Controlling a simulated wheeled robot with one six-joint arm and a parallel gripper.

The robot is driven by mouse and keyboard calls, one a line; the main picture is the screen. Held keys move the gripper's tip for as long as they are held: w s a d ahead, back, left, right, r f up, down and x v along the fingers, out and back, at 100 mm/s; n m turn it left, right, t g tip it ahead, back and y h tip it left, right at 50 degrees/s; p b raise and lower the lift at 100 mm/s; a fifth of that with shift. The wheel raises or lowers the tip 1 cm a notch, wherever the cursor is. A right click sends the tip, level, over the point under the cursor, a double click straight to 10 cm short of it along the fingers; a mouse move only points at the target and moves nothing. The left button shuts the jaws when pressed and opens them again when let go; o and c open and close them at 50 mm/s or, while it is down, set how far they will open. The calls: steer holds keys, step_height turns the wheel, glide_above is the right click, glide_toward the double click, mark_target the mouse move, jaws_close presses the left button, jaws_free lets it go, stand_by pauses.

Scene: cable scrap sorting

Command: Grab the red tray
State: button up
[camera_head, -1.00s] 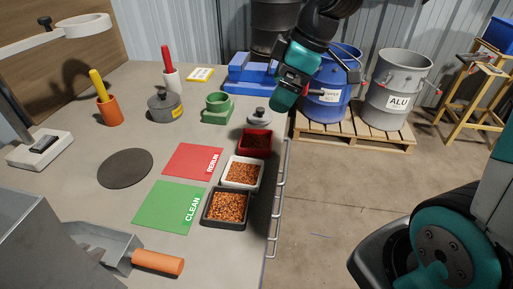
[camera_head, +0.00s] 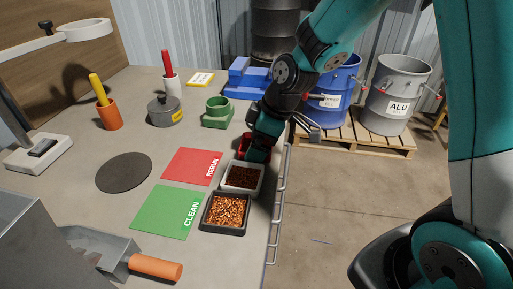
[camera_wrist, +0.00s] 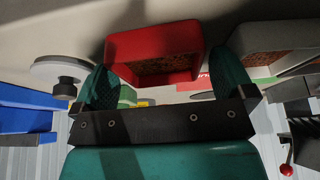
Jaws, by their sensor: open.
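The red tray (camera_head: 241,146) sits on the bench behind the white tray, mostly hidden by my gripper (camera_head: 257,150) in the head view. In the wrist view the red tray (camera_wrist: 150,42) shows clearly, with dark brown granules inside. My gripper (camera_wrist: 162,65) is open, with one teal finger toward each side of the tray. The tray lies in the gap between the fingers, and no firm hold shows. I cannot tell whether either finger touches it.
The white tray (camera_head: 261,181) is close beside the red one, with the black tray (camera_head: 207,223) nearer. A red RERUN mat (camera_head: 192,166) and green CLEAN mat (camera_head: 166,212) lie left. A grey lidded weight (camera_wrist: 62,75) is near one finger. A rail (camera_head: 279,205) runs along the bench edge.

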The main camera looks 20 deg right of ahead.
steer(key=c, duration=0.9)
steer(key=shift+r, duration=0.1)
